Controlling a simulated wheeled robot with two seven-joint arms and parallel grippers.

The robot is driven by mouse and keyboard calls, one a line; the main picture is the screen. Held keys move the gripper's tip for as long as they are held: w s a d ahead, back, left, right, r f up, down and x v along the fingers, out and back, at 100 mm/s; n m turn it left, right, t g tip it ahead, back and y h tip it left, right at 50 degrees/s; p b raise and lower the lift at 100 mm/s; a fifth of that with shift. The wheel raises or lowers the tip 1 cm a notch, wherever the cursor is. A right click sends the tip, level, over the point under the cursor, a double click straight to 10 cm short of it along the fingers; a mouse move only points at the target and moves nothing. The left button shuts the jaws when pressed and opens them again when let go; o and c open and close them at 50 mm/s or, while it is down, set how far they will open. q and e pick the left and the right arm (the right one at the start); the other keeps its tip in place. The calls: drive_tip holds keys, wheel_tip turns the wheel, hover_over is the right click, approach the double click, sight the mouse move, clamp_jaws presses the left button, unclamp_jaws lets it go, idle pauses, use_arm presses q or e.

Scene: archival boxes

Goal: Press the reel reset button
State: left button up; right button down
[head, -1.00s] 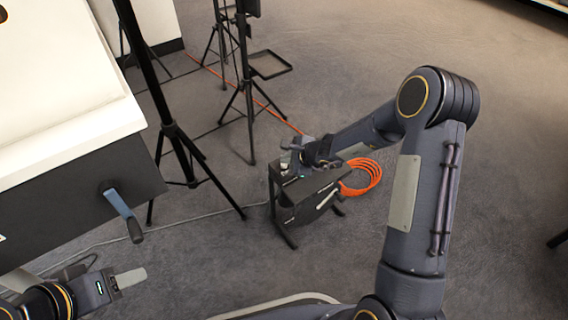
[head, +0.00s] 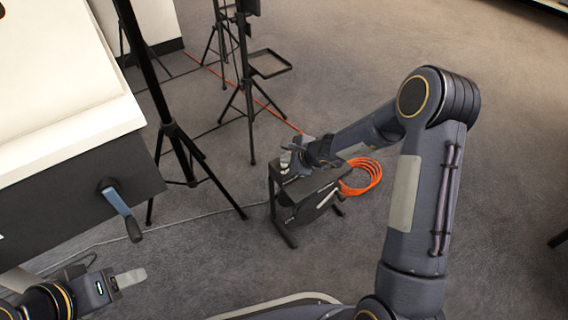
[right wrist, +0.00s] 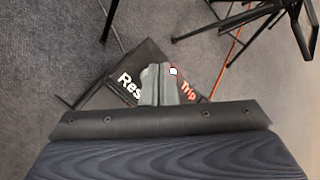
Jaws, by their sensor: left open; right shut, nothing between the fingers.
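The cable reel (head: 308,198) is a dark unit on a low stand on the carpet, with a coil of orange cable (head: 362,176) at its right side. The right wrist view shows its black top panel (right wrist: 112,97), with white "Res…" lettering and red "Trip" lettering. My right gripper (head: 288,158) is shut and empty at the reel's top. In the right wrist view its fingers (right wrist: 158,72) cover the panel between the two labels. The reset button is hidden behind them; I cannot tell whether they touch it. My left gripper (head: 131,279) is open and empty at lower left.
A white-topped dark cabinet (head: 85,195) with a blue-handled crank (head: 120,210) stands at left. Black tripod stands (head: 178,135) rise behind the reel, one with a small tray (head: 270,64). A grey cable runs along the floor. Carpet at right is mostly clear.

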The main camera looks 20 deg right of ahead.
drive_tip(key=shift+f, duration=0.3)
drive_tip(key=shift+r, duration=0.6)
wheel_tip(320, 180, up, 6)
drive_tip(key=p, duration=0.5)
idle(0.3)
